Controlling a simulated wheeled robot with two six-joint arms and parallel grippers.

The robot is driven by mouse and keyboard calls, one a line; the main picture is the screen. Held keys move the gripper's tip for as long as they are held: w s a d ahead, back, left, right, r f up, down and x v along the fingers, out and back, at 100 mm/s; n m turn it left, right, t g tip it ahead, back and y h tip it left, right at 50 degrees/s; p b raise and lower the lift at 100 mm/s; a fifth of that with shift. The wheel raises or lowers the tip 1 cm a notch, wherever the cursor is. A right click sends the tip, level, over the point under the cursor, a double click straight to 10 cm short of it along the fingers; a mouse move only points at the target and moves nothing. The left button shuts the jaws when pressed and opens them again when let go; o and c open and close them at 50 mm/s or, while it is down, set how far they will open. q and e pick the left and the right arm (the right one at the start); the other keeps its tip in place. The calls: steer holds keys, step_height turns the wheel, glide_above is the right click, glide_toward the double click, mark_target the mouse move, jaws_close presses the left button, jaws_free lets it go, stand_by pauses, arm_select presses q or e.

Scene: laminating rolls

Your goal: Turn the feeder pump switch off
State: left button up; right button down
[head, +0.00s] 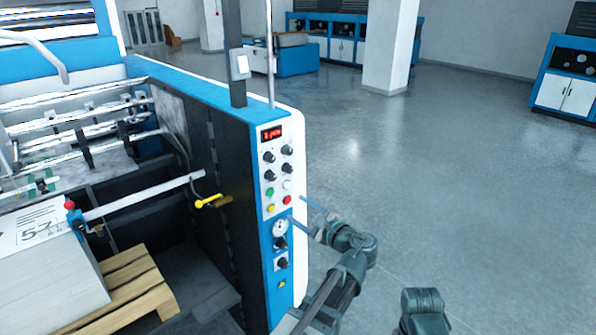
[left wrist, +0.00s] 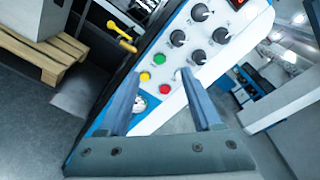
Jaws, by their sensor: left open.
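The control panel (head: 276,170) is on the white and blue end of the machine. Under a red display (head: 271,134) it has several black knobs (head: 269,175), also seen in the left wrist view (left wrist: 178,38). A round gauge (head: 279,227) and two black knobs (head: 282,263) sit lower. No label is readable, so I cannot tell which control is the feeder pump switch. My left gripper (head: 302,212) is open and empty, its fingers pointing at the button area.
A yellow handle (head: 208,201) sticks out from the machine's dark side. A wooden pallet (head: 125,290) with a paper stack (head: 55,270) stands at left. A thin post (head: 234,50) rises above the panel. The floor (head: 450,170) to the right is clear.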

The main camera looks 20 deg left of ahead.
mark_target(273, 178)
arm_select(q)
steer(key=shift+m+t+y, duration=0.3)
steer(key=shift+m+t, duration=0.2)
steer(key=shift+m, duration=0.2)
steer(key=x, duration=0.4)
steer(key=r+x, duration=0.1)
steer(key=x, duration=0.4)
steer(key=w+r+x, duration=0.1)
steer(key=x, duration=0.4)
steer(key=shift+w+d+r, duration=0.1)
steer(key=shift+d+r, duration=0.15)
jaws_close()
